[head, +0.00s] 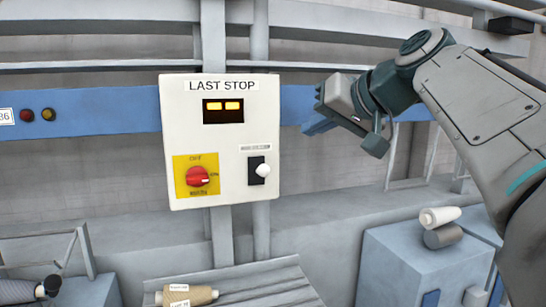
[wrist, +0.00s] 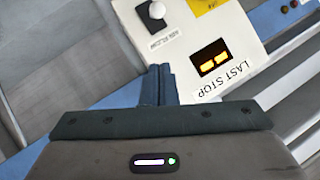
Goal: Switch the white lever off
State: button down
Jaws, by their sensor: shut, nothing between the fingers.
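The white lever (head: 262,170) has a round knob on a black plate at the lower right of the white LAST STOP panel (head: 220,140). Its knob also shows at the top of the wrist view (wrist: 157,10), where the panel (wrist: 215,45) appears upside down. I cannot tell the lever's exact position. My gripper (head: 317,125) is up and to the right of the lever, apart from the panel. In the wrist view its fingers (wrist: 158,85) are shut together and empty.
The panel also carries a display (head: 223,110) with two lit yellow bars and a red rotary knob (head: 197,176) on a yellow plate. Blue-grey cabinets (head: 405,255) stand at the lower right, with spools (head: 440,215) on top. A cone of yarn (head: 187,295) lies below.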

aim_at(264, 170)
jog(key=w+a+f+p, duration=0.1)
jog(key=w+a+f, duration=0.5)
jog(key=f, duration=0.1)
jog(key=shift+a+f+p, duration=0.15)
jog(key=shift+a+p, duration=0.15)
jog(key=shift+p, duration=0.05)
jog(key=shift+f+b, duration=0.15)
jog(key=shift+b, duration=0.25)
jog(key=shift+f+t+b, duration=0.1)
jog(key=shift+t+b, duration=0.2)
jog(key=shift+b, duration=0.55)
